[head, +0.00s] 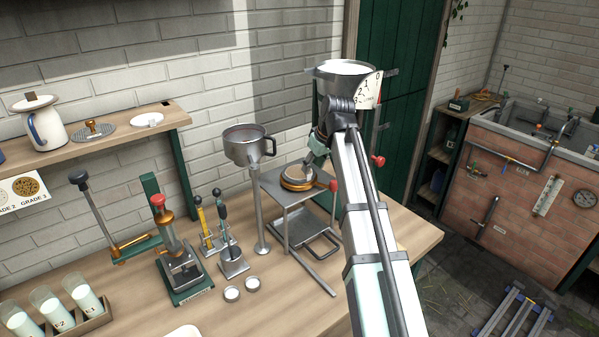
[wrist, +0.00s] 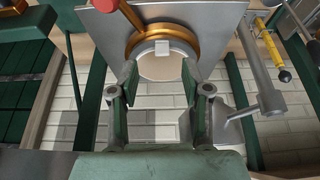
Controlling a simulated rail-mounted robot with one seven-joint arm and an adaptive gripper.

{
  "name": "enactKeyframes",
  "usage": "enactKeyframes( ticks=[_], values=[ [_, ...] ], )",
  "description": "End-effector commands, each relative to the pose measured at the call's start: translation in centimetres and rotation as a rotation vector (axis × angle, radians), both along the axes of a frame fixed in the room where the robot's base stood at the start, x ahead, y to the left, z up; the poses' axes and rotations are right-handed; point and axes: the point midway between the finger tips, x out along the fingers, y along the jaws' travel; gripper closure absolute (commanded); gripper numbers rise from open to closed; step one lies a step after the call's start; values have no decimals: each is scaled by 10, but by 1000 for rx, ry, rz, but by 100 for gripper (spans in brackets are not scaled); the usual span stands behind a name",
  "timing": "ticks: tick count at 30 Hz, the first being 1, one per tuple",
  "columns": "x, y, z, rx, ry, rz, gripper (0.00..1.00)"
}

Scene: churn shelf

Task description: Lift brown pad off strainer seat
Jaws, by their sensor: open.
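The strainer seat is a copper-coloured ring (head: 299,186) on a raised metal stand on the bench; its ring (wrist: 136,42) also shows in the wrist view. A pale brownish disc (wrist: 162,68), which looks like the pad, lies in the ring with a small white tab (wrist: 163,46) at its edge. In the head view the disc (head: 298,173) is small and partly covered by my gripper (head: 313,163). In the wrist view my gripper (wrist: 160,74) is open, its two green fingers on either side of the disc. I cannot tell whether they touch it.
A handled metal cup (head: 246,146) on a post stands left of the seat. A hopper with a dial (head: 366,91) is above and behind my arm. A red knob (head: 334,185) sticks out beside the ring. A pan (head: 319,243) lies below the stand. The bench's right end (head: 410,238) is clear.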

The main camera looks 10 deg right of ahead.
Motion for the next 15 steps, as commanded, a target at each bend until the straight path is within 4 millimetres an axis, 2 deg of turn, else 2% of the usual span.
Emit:
enactKeyframes(
  ticks=[9,15],
  values=[
    [10,8,-31,-1,2,0,52],
    [12,10,-39,-2,0,1,52]
  ],
)
